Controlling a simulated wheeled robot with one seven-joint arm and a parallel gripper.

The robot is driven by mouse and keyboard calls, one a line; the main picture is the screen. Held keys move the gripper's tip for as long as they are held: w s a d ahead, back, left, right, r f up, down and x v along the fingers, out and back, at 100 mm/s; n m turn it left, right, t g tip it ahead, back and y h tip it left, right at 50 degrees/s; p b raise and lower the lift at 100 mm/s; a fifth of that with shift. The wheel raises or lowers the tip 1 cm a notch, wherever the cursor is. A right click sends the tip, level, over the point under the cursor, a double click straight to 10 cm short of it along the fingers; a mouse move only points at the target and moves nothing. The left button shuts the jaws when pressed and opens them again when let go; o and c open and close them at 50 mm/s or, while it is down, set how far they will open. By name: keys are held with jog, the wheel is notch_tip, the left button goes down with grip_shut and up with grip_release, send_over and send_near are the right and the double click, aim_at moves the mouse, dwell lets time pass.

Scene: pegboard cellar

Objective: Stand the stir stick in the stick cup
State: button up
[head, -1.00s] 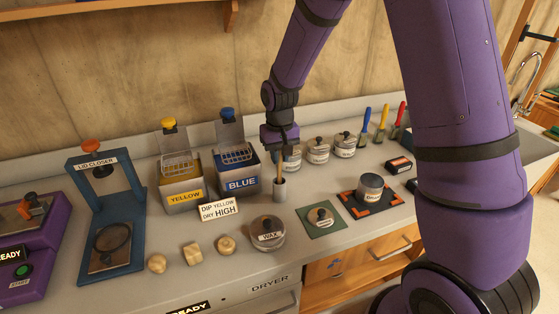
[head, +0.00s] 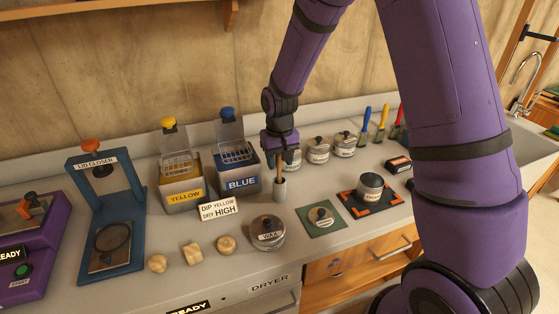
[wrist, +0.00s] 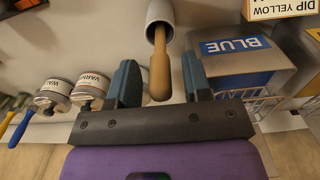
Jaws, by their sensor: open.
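The stir stick (head: 280,171) is a tan wooden rod standing in the stick cup (head: 281,190), a small pale grey cylinder on the counter. In the wrist view the stick (wrist: 159,66) runs out of the mouth of the cup (wrist: 160,14), its lower part hidden inside. My gripper (head: 280,154) is just above the cup, around the upper end of the stick. In the wrist view my gripper (wrist: 158,80) is open, with a finger on each side of the stick and gaps between them.
The blue bin (head: 238,180) and yellow bin (head: 183,194) stand left of the cup. Several lidded tins, one of them (head: 318,150), stand to the right and behind. The wax tin (head: 267,234) is in front. A "DIP YELLOW DRY HIGH" sign (head: 219,209) stands front left.

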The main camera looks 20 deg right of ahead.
notch_tip(320, 180, up, 11)
jog(key=shift+r, duration=0.1)
jog(key=s+d+r+t, duration=0.3)
jog(key=s+d+r, duration=0.1)
jog(key=s+r, duration=0.95)
jog(key=s+d+r+t, duration=0.1)
jog(key=s, duration=0.7)
jog(key=s+d+r+t, duration=0.1)
jog(key=s+d+r, duration=0.1)
jog(key=s, duration=0.5)
jog(key=shift+s+r, duration=0.2)
jog(key=shift+s, duration=0.15)
